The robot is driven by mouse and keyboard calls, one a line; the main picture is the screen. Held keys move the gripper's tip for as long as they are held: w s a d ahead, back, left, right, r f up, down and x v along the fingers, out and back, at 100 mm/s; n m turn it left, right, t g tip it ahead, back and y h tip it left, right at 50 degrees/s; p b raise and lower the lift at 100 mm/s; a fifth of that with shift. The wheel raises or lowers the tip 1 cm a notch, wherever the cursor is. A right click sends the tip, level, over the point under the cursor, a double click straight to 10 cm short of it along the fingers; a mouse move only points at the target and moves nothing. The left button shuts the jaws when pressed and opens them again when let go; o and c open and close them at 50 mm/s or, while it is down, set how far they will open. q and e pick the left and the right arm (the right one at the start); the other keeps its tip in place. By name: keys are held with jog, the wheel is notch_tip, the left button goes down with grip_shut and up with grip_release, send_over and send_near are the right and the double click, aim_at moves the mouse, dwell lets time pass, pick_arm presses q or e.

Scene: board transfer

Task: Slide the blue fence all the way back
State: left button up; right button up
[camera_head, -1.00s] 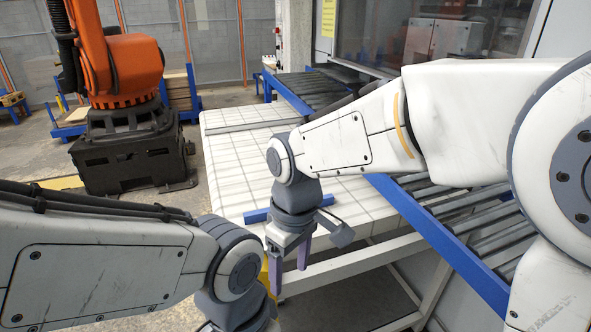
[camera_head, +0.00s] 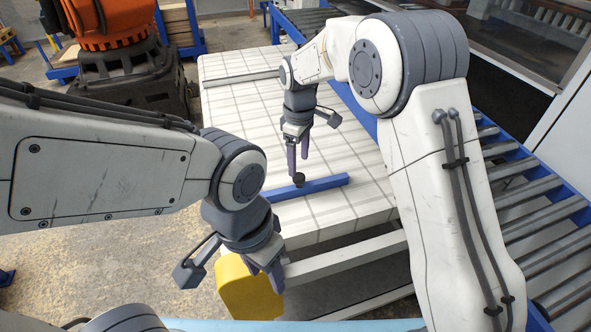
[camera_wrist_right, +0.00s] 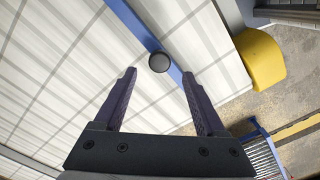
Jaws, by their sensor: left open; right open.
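The blue fence (camera_head: 325,184) is a long bar lying across the near part of the white gridded table (camera_head: 350,215). A round black knob (camera_head: 299,178) stands on it. My right gripper (camera_head: 298,165) is open above the table, just behind the knob in the head view. In the right wrist view the knob (camera_wrist_right: 159,63) and the fence (camera_wrist_right: 146,34) show ahead of the open, empty fingers (camera_wrist_right: 165,85); the knob is not between them. My left gripper (camera_head: 268,278) is open and empty, low in front of the table near a yellow block.
A grey bar (camera_head: 240,79) lies across the table's far part, with clear tabletop between it and the fence. A roller conveyor (camera_head: 535,205) runs along the right. The yellow block (camera_head: 245,292) is at the near left corner. An orange robot (camera_head: 98,22) stands at the back left.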

aim_at(298, 178)
jog(key=shift+s+d+f+p, duration=0.1)
jog(key=shift+f+p, duration=0.25)
jog(key=shift+f, duration=2.35)
grip_shut()
jog(key=shift+s, duration=0.15)
